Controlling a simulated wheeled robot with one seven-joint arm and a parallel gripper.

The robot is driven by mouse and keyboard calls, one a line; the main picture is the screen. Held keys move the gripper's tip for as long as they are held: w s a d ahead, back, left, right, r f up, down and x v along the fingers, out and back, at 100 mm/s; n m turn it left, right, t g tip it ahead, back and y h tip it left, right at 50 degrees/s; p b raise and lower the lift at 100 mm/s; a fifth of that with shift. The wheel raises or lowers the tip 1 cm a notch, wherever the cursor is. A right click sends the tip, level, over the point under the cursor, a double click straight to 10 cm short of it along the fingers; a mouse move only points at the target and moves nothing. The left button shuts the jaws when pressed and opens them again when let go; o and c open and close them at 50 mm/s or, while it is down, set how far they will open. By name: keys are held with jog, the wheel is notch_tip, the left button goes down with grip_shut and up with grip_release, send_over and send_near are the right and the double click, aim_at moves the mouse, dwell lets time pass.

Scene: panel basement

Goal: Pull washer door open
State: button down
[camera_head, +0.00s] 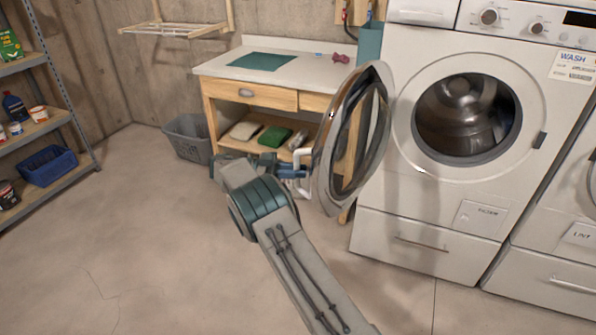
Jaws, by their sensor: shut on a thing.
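The washer (420,185) is a white front-loader at the right, and its drum (468,115) shows through the uncovered round opening. The round washer door (377,140) is swung wide open to the left of that opening and is seen nearly edge-on. My gripper (303,172) is at the left edge of the door, shut on a pale handle (304,156) there. The fingertips are small and partly hidden. My arm reaches up to it from the bottom of the picture.
A wooden workbench (222,71) stands behind the door, with folded items on its lower shelf. A grey basket (186,141) is on the floor beside it. Metal shelves (68,118) stand at the far left. A second machine (560,230) is at the right. The left floor is clear.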

jog(key=shift+w+a+r, duration=0.1)
jog(key=shift+w+r, duration=0.05)
jog(key=shift+w, duration=0.1)
dwell(0.3)
jog(key=c, duration=1.4)
grip_release()
jog(key=shift+a, duration=0.15)
